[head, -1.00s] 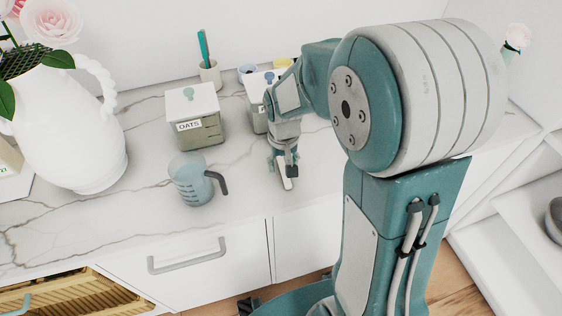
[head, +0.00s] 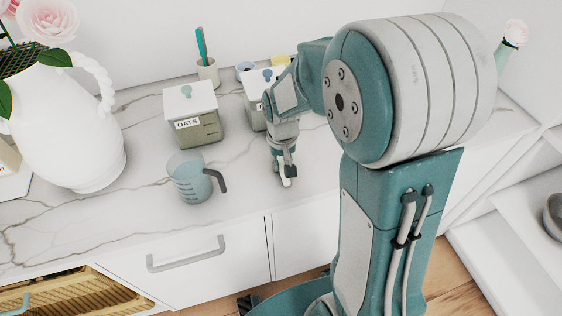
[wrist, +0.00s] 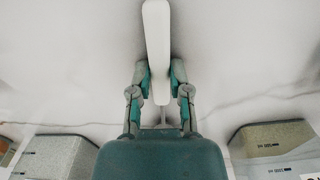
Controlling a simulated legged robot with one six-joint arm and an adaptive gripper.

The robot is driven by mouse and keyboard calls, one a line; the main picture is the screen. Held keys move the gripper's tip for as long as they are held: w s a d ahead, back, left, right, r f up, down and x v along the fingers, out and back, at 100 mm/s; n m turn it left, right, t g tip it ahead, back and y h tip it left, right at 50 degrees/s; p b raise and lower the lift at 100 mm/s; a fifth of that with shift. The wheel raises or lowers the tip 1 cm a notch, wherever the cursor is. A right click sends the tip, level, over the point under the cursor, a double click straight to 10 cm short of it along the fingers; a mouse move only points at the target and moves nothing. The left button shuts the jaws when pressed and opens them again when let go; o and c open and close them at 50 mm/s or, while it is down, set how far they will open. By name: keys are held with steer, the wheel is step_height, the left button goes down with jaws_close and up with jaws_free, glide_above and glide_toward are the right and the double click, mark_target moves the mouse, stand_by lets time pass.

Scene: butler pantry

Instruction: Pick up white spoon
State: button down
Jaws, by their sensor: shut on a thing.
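The white spoon (wrist: 157,45) shows in the wrist view as a long pale bar running from the top edge down between the fingers. My gripper (wrist: 159,82) is shut on it, with one finger against each side. In the head view my gripper (head: 285,172) points down over the marble counter, and a small white end of the spoon (head: 286,182) shows below the fingers. The rest of the spoon is hidden there. I cannot tell whether it touches the counter.
A measuring jug (head: 190,180) stands left of my gripper. An oats canister (head: 194,115) and a second canister (head: 254,112) stand behind. A large white vase (head: 62,115) is at the left. The counter's front edge (head: 235,217) is close, above drawers.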

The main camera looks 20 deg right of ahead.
steer(key=shift+r, duration=0.5)
steer(key=s+r, duration=0.1)
steer(key=r, duration=0.1)
steer(key=s+r, duration=0.2)
steer(key=r, duration=0.1)
steer(key=s+r, duration=0.2)
steer(key=r, duration=0.1)
steer(key=shift+s+r, duration=0.1)
steer(key=s+r, duration=0.3)
steer(key=s, duration=0.6)
steer(key=shift+r, duration=0.3)
steer(key=shift+w, duration=0.15)
